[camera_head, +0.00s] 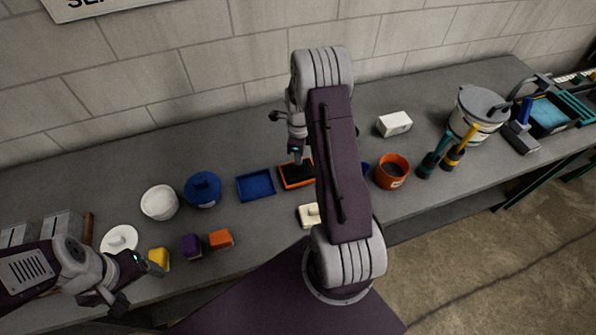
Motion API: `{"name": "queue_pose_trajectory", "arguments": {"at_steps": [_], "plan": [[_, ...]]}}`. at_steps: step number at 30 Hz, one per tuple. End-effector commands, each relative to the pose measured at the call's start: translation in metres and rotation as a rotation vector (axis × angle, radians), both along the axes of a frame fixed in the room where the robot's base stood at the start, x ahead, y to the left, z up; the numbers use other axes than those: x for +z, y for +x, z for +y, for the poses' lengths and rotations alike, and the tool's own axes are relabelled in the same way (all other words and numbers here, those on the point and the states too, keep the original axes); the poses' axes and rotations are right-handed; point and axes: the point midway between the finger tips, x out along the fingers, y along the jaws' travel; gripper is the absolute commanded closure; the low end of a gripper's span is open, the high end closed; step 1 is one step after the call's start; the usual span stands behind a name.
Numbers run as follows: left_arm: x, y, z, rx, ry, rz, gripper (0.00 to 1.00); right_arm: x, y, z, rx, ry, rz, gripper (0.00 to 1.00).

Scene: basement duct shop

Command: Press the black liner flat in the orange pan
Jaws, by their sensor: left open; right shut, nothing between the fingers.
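The orange pan (284,184) is a shallow tray on the grey bench near the middle of the view. The black liner (293,174) lies inside it; whether it is flat cannot be told at this size. My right arm hides the pan's right side. My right gripper (297,158) is shut and empty, pointing down at the back of the pan, over or against the liner; contact cannot be told. My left gripper (139,281) is open at the front left of the bench, near a yellow block (159,258) and well away from the pan.
A blue tray (256,185) lies just left of the pan. A blue pot (203,189), white pot (159,202), purple block (191,246) and orange block (221,239) stand further left. A cream block (308,215) sits in front, an orange bucket (391,171) at right.

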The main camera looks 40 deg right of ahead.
Motion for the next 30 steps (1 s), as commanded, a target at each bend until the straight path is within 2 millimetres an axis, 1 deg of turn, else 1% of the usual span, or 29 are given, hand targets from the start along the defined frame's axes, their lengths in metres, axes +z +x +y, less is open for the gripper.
{"name": "queue_pose_trajectory", "arguments": {"at_steps": [14, 30], "plan": [[-0.0009, 0.0000, 0.0000, 0.000, 0.000, 0.000, 0.22, -0.0011, 0.0000, 0.0000, 0.000, 0.000, 0.000, 1.00], [-0.0066, 0.0000, 0.0000, 0.000, 0.000, 0.000, 0.22, -0.0094, 0.0001, -0.0001, 0.000, 0.000, 0.000, 1.00]]}}
